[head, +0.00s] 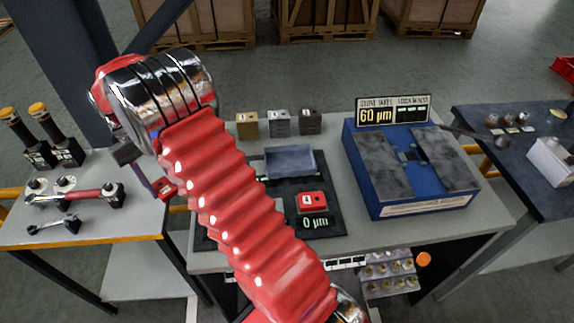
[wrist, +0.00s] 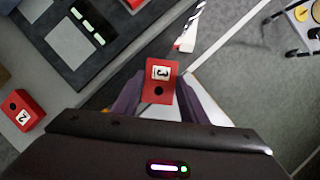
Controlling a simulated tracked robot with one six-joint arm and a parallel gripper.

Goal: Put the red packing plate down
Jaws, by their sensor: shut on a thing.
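My gripper (wrist: 158,92) is shut on a red packing plate (wrist: 158,72) marked "3" with a dark hole, gripped between two purple fingers in the wrist view. In the head view the held plate (head: 166,190) shows as a small red piece left of the red bellows arm, near the left edge of the grey bench (head: 400,252). In the wrist view it is over or just past that edge, apart from the bench top. A second red plate (wrist: 18,111) marked "2" lies on the bench. Another red plate (head: 312,202) marked "4" sits on the dark mat (head: 335,222).
Three small blocks (head: 279,123) stand behind. A blue box with grey plates (head: 415,190) fills the bench's right. A left table (head: 100,237) holds tools, with a gap between.

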